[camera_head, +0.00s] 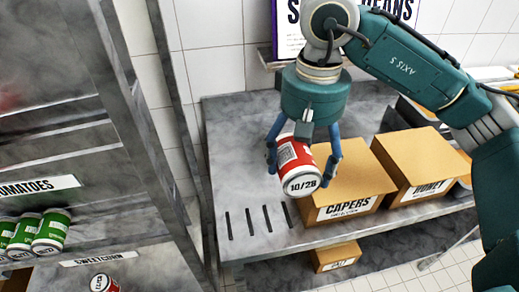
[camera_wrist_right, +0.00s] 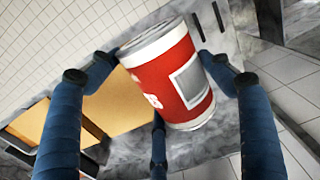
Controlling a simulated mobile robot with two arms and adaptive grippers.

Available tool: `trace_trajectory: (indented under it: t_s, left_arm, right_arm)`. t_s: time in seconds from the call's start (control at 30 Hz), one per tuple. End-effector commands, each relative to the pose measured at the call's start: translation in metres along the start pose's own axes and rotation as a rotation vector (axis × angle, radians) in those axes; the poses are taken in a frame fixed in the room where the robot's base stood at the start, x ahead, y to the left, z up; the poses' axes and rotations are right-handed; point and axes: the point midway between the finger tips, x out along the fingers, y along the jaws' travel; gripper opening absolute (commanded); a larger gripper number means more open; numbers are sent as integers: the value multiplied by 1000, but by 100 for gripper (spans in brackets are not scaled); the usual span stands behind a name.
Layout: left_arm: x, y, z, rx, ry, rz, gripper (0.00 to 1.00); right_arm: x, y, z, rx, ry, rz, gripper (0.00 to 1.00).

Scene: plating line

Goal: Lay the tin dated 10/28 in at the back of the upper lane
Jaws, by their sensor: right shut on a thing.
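The tin dated 10/28 (camera_head: 297,165) is red and white with the date on its end. My right gripper (camera_head: 303,162) is shut around it and holds it tilted above the grey worktop. In the right wrist view the tin (camera_wrist_right: 172,75) sits between the blue fingers (camera_wrist_right: 165,85). At the left stands a grey rack (camera_head: 130,130) with a TOMATOES label (camera_head: 38,187) and, lower, a SWEETCORN label (camera_head: 97,259). Green tins (camera_head: 50,233) lie in a row below the TOMATOES label. A red tin (camera_head: 103,283) shows below the SWEETCORN label. The lanes' backs are hidden.
A CAPERS box (camera_head: 350,180) stands close to the right of the held tin, with a HONEY box (camera_head: 420,160) beyond it. A smaller box (camera_head: 336,254) sits below the worktop (camera_head: 240,170). The worktop's left part, with dark slots, is clear.

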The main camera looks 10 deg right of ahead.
Motion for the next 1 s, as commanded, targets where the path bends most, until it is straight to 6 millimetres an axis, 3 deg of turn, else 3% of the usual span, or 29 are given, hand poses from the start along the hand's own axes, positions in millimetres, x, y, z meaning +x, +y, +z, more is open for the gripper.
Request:
trace_trajectory:
  t_s: [0.2, 0.53, 0.67, 1.0]
  left_arm:
    - [0, 0, 0, 0, 0, 0, 85]
    - [0, 0, 0, 0, 0, 0, 85]
    - [-2, 0, 0, 0, 0, 0, 85]
    - [-15, -1, -1, 1, 0, -1, 85]
  right_arm:
    - [-8, -19, -19, -12, 1, 6, 29]
    - [-4, -19, -20, -12, 0, 6, 29]
    - [15, -19, -19, -13, -5, 5, 29]
    - [91, -18, -18, -10, -6, 7, 29]
